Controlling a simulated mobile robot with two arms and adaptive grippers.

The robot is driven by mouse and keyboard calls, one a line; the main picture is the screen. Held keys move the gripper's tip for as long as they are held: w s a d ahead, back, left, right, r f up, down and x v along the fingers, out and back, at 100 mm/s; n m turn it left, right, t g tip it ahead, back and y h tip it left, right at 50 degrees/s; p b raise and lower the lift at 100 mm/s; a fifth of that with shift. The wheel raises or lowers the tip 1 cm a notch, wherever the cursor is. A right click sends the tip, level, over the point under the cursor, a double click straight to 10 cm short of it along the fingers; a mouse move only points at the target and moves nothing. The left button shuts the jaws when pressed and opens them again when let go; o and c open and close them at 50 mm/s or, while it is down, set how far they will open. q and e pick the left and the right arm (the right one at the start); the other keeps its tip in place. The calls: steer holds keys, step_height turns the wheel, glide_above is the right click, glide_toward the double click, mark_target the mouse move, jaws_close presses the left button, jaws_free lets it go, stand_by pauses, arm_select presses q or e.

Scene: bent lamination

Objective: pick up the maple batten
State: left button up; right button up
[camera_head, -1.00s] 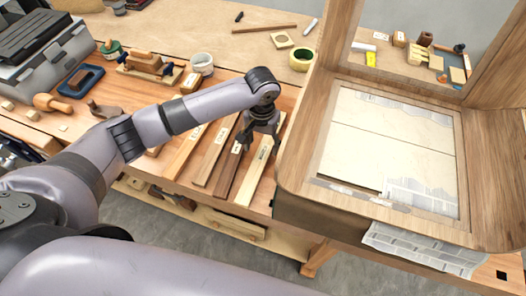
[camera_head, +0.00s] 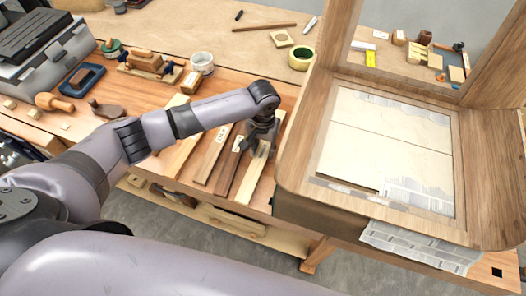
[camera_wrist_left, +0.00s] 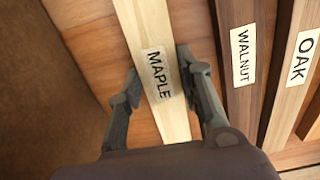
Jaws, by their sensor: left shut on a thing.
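The maple batten (camera_head: 252,178) is a pale strip lying on the workbench, the rightmost of a row of battens. In the left wrist view the batten (camera_wrist_left: 142,32) carries a white label reading MAPLE. My left gripper (camera_head: 260,143) is down at the batten; in the left wrist view its fingers (camera_wrist_left: 158,70) stand on either side of the batten at the label and are shut on it. The gripper and wrist hide part of the batten in the head view. My right gripper is not in view.
A dark walnut batten (camera_wrist_left: 240,75) lies beside the maple one, with an oak batten (camera_wrist_left: 297,60) beyond it. A large wooden frame (camera_head: 300,170) stands close on the right. The bench front edge is near the batten ends. Hand tools lie farther back.

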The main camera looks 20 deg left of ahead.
arm_select(q)
jaws_close()
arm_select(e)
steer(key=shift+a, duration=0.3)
